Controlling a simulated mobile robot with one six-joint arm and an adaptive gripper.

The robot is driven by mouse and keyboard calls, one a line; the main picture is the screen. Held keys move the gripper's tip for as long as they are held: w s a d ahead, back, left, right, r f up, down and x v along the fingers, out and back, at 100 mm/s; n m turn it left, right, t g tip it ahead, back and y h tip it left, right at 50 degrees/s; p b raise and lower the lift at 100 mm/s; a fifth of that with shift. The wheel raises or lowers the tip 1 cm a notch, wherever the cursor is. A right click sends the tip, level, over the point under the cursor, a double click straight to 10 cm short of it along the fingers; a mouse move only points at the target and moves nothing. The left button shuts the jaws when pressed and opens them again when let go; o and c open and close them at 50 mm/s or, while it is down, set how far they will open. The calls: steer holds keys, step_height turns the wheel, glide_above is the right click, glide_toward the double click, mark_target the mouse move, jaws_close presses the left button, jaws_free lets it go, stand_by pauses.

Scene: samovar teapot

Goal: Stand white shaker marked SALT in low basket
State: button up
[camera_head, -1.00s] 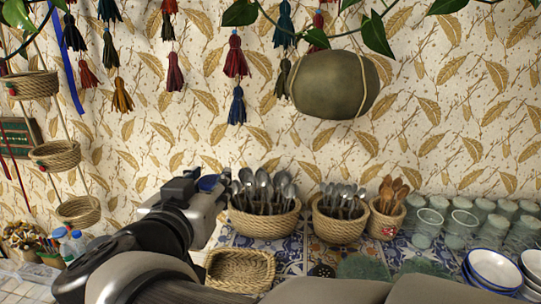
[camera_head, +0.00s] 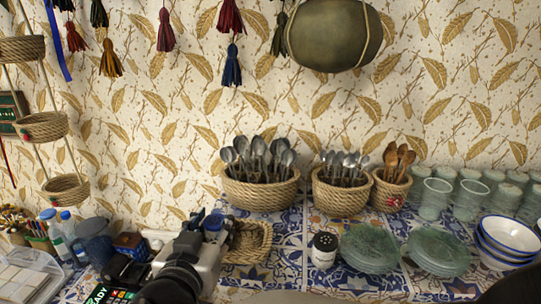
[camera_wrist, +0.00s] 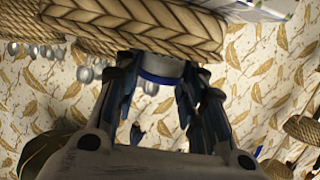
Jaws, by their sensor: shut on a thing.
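My gripper (camera_head: 206,224) is shut on a white shaker with a blue top (camera_head: 213,226), at the left end of the low basket (camera_head: 254,246) in the head view. In the wrist view, my gripper (camera_wrist: 160,88) has its dark fingers on both sides of the shaker (camera_wrist: 162,68), whose white body and blue band show. The low woven basket (camera_wrist: 135,22) is just beyond it there. The gripper hides the basket's left part in the head view. I cannot read a label on the held shaker, nor tell whether it touches the basket.
Another white shaker, with a black top (camera_head: 324,250), stands to the right by stacked glass plates (camera_head: 369,248). Baskets of cutlery (camera_head: 260,192) stand behind. Bottles (camera_head: 69,235) and a dark jar (camera_head: 95,238) are at left.

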steer(key=shift+f, duration=0.15)
steer(key=shift+f, duration=0.15)
steer(key=o, duration=1.1)
steer(key=shift+r, duration=0.2)
